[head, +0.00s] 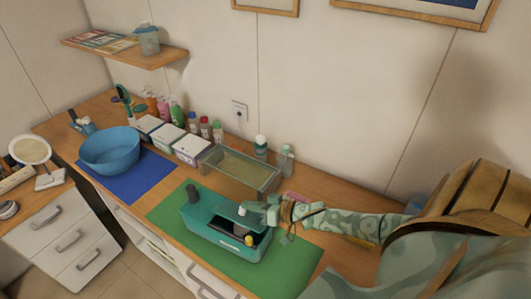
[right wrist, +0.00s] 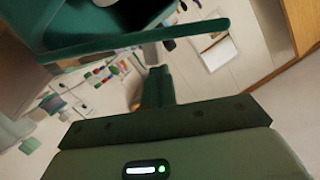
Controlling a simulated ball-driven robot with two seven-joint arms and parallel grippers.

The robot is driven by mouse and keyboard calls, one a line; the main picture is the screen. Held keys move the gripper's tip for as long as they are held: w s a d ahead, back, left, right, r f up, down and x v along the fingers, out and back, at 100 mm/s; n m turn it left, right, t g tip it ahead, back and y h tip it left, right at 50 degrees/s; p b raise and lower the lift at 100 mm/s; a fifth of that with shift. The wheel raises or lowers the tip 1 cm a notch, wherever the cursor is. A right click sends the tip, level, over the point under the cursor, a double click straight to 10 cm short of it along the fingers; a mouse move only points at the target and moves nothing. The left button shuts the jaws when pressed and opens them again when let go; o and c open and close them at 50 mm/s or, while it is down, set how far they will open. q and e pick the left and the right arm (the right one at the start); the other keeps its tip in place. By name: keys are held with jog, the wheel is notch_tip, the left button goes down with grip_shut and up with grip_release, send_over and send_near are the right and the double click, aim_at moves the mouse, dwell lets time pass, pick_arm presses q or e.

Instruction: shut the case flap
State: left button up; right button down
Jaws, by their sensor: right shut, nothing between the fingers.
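The teal case (head: 215,238) sits on the green mat (head: 300,262). Its top is at least partly open, and a dark inside with a small yellow-topped item (head: 249,240) shows. My right gripper (head: 256,213) is shut and empty at the far right rim of the case; I cannot tell whether it touches it. In the right wrist view its closed fingers (right wrist: 157,86) lie close to a long teal edge (right wrist: 140,42), likely part of the case or its flap. The flap is hard to make out in the head view. My left gripper is out of view.
A clear open bin (head: 240,170) stands just behind the case. Bottles, white-lidded boxes (head: 192,149) and a blue bowl (head: 110,152) on a blue mat stand to the left. The mat's right part is bare.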

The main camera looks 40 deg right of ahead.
aim_at(247, 219)
jog(key=a+n, duration=0.1)
jog(key=a+f+n+h, duration=0.1)
jog(key=shift+s+f+n+p, duration=0.2)
jog(key=shift+s+n+p, duration=0.15)
jog(key=shift+n+p, duration=0.05)
jog(key=shift+s+a+f, duration=0.1)
jog(key=shift+a+f, duration=0.05)
jog(key=shift+f, duration=0.1)
jog(key=shift+a+f, duration=0.1)
dwell(0.4)
